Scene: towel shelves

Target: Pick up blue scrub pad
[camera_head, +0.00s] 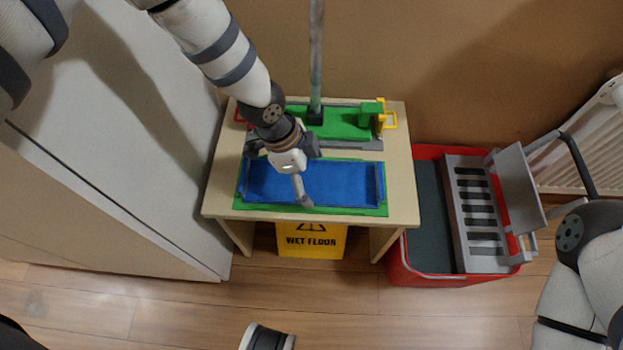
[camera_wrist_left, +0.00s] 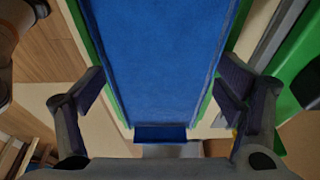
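The blue scrub pad (camera_head: 265,182) is a wide flat rectangle with a green border, lying on the beige table (camera_head: 402,190) near its front edge. In the left wrist view the pad (camera_wrist_left: 160,60) runs down the middle of the picture. My left gripper (camera_head: 303,192) is over the pad in the head view and hides part of it. In the left wrist view its two fingers (camera_wrist_left: 163,82) are spread apart, near the pad's two long sides, with nothing gripped. Whether they touch the pad I cannot tell.
Behind the pad lies a green mop frame (camera_head: 345,124) with an upright pole (camera_head: 316,60). A red bucket (camera_head: 398,272) with a grey wringer (camera_head: 470,212) stands right of the table. A yellow wet-floor sign (camera_head: 312,242) is under it. A pale cabinet (camera_head: 120,150) is at left.

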